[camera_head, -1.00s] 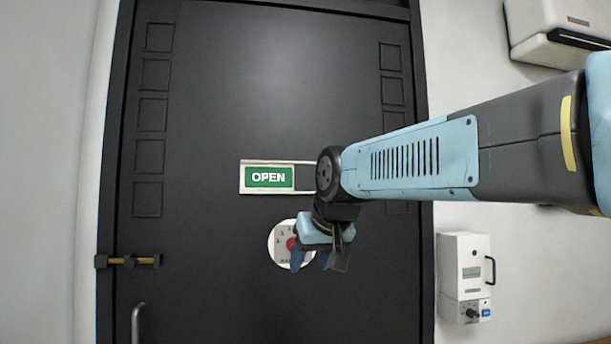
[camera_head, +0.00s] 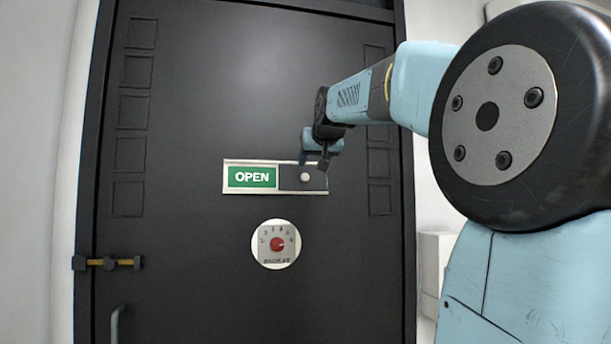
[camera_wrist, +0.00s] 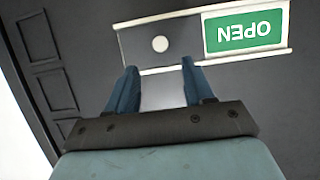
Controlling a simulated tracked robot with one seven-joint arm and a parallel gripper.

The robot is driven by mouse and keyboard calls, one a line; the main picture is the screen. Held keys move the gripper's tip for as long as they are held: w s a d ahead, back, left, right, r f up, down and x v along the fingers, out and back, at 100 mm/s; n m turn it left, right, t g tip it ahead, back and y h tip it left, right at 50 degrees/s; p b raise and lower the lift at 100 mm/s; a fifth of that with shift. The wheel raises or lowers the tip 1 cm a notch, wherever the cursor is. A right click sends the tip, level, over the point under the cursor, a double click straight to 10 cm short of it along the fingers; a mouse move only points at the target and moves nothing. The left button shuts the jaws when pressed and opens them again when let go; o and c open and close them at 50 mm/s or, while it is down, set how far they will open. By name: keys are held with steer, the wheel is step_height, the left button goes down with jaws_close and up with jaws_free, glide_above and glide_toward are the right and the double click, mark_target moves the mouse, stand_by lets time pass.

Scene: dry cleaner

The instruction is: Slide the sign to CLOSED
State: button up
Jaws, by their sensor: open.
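The sign (camera_head: 232,188) is a pale-framed horizontal panel on the dark door. Its left part shows a green OPEN label (camera_head: 252,177); its right part is a dark sliding cover with a round pale knob (camera_head: 304,177). My gripper (camera_head: 316,164) is at the upper right of the sign, just above and right of the knob. In the wrist view the OPEN label (camera_wrist: 244,30) appears upside down, and the knob (camera_wrist: 160,44) lies ahead of and between the two open blue fingers (camera_wrist: 158,74). The fingers look empty and apart from the knob.
A round dial with a red centre (camera_head: 277,244) is on the door below the sign. A brass latch (camera_head: 110,263) and a grey handle (camera_head: 117,324) are at the lower left. A pale box (camera_head: 434,262) is partly hidden behind my arm.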

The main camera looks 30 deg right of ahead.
mark_target(306, 176)
steer(key=x, duration=0.8)
steer(key=shift+w+f, duration=0.15)
steer(key=shift+w, duration=0.1)
jaws_close()
stand_by(0.4)
